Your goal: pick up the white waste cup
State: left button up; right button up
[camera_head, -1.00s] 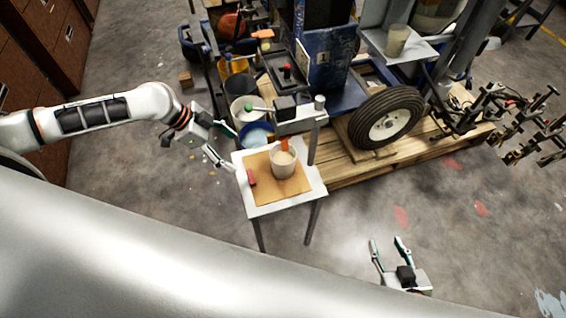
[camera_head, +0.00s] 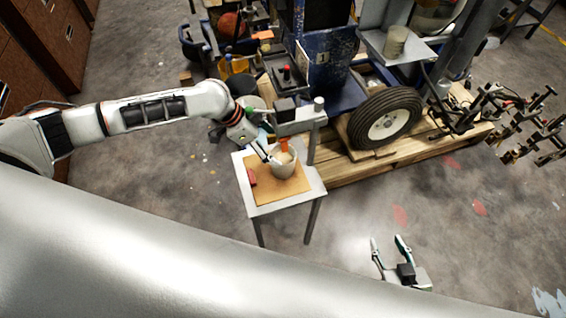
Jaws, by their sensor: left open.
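A whitish cup (camera_head: 284,168) stands upright on a brown board (camera_head: 268,193) on the small white table (camera_head: 260,209). An orange item (camera_head: 284,144) sticks up at its rim. My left gripper (camera_head: 267,155) is open at the upper left side of this cup, with its fingers pointing down toward it. The fingers overlap the cup's left edge in the view, and I cannot tell whether they touch it. My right gripper (camera_head: 389,240) is open and empty above the floor at the lower right, well away from the table.
A red item (camera_head: 251,177) lies at the board's left edge. A grey post and arm (camera_head: 297,123) rise behind the table. Another pale cup (camera_head: 394,40) stands on a grey shelf. A wheeled machine with a black tyre (camera_head: 386,118) sits on a wooden pallet (camera_head: 345,174).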

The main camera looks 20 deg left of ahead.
aim_at(279, 152)
pick_arm(q)
jog(key=x, duration=0.4)
jog(key=shift+s+f, duration=0.1)
jog(key=c, duration=2.1)
